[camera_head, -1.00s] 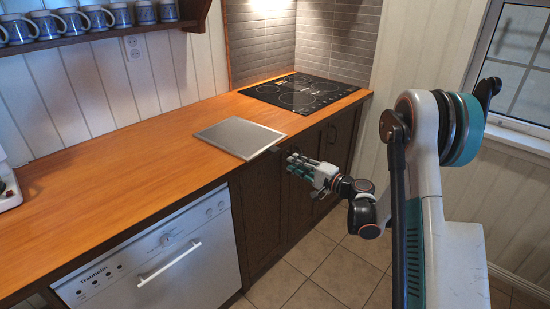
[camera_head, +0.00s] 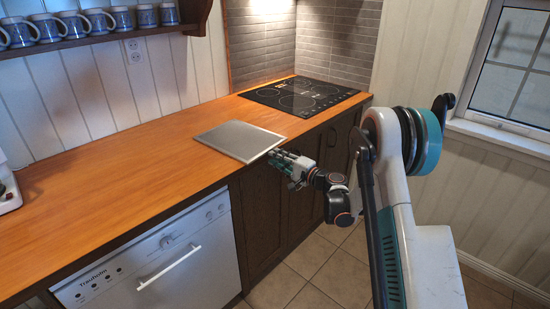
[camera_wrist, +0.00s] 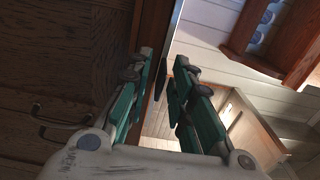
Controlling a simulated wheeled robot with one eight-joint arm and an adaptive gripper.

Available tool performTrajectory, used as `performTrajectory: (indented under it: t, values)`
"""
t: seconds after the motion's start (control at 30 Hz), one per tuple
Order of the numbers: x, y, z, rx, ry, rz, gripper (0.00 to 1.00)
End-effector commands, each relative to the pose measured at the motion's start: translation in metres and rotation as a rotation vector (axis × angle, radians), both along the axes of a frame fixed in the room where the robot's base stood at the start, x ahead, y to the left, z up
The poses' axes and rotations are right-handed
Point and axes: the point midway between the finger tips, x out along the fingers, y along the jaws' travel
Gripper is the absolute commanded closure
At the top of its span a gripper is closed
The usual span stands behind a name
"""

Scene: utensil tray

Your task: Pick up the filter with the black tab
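The filter (camera_head: 240,139) is a flat grey metal panel lying on the orange wooden counter, with its near right corner at the counter's front edge. Its black tab is largely hidden by my gripper in the head view; a small dark piece between the fingers in the wrist view (camera_wrist: 161,79) looks like it. My gripper (camera_head: 275,162) is at the filter's front right corner, about level with the counter edge. In the wrist view its two teal fingers (camera_wrist: 164,60) stand apart, one on each side of the dark piece. I cannot tell whether they touch it.
The counter (camera_head: 120,165) is clear left of the filter. A black cooktop (camera_head: 300,94) lies behind it to the right. A white dishwasher (camera_head: 165,262) and dark cabinets (camera_head: 262,215) stand below. A shelf (camera_head: 95,36) with several blue mugs hangs above.

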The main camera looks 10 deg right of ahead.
Motion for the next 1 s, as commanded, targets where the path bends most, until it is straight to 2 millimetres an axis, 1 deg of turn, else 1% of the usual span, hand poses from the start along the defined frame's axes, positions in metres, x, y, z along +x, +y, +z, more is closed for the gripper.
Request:
performTrajectory:
  t: [0.17, 0.4, 0.47, 0.6, 0.87, 1.0]
  values:
    - [0.005, 0.003, 0.000, 0.000, 0.000, -0.001, 0.79]
    - [0.005, 0.003, 0.000, 0.000, 0.000, -0.001, 0.79]
    - [0.005, 0.003, 0.000, 0.000, 0.000, -0.001, 0.85]
    - [0.005, 0.004, 0.000, 0.000, 0.000, -0.001, 1.00]
    - [0.005, 0.003, 0.000, -0.001, 0.000, 0.000, 1.00]
    - [0.005, 0.003, 0.012, -0.001, 0.000, 0.000, 1.00]
